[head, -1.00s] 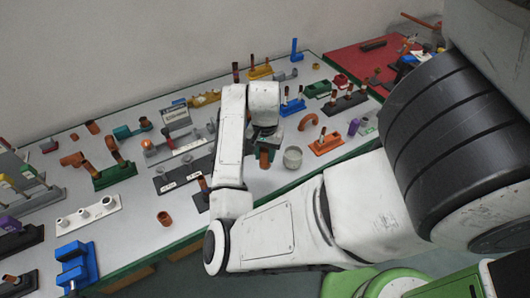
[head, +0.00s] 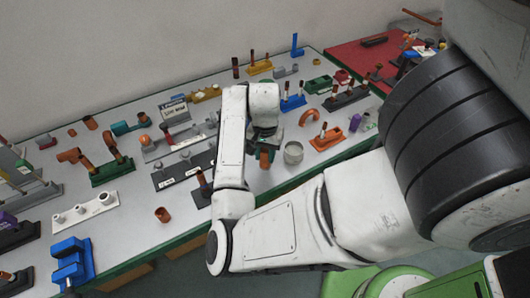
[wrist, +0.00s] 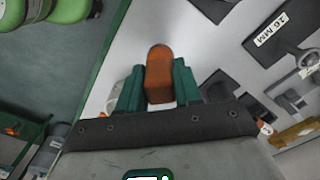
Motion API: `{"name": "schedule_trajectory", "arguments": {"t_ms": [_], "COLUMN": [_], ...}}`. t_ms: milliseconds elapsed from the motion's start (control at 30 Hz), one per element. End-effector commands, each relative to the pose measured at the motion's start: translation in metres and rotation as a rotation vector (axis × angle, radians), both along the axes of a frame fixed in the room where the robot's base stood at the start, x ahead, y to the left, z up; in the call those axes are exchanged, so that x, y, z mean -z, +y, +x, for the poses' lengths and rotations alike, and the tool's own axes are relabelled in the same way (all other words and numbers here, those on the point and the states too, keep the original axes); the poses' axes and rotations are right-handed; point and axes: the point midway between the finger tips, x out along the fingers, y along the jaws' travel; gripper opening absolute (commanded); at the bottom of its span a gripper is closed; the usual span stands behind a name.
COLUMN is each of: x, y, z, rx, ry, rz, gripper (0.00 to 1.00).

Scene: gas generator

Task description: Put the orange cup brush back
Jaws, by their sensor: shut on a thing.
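My gripper (wrist: 158,88) has green fingers and is shut on an orange-brown piece with a rounded end, which I take for the orange cup brush (wrist: 159,72). The brush sits between the two fingers in the wrist view and points away from the palm. In the head view, its end (head: 264,160) shows below my gripper (head: 265,145), over the front part of the grey table (head: 225,205). I cannot tell the gap to the tabletop. An orange holder (head: 327,140) with upright brushes stands to the right of my gripper.
A grey round cup (head: 293,153) stands just right of my gripper. Dark labelled holders (head: 183,172) lie to its left. An orange arch (head: 310,117) and a blue holder (head: 293,102) stand behind. A green holder (head: 112,172) is further left.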

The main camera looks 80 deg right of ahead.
Motion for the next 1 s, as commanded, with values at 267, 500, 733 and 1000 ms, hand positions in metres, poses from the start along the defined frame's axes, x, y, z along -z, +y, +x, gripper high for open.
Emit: {"name": "schedule_trajectory", "arguments": {"t_ms": [267,500,733,1000], "x": [0.009,0.015,0.021,0.029], "y": [0.000,0.000,0.000,0.000], "z": [0.000,0.000,0.000,0.000], "rx": [0.000,0.000,0.000,0.000], "ry": [0.001,0.001,0.001,0.001], "rz": [0.000,0.000,0.000,0.000], "gripper": [0.00,0.00,0.00,0.00]}}
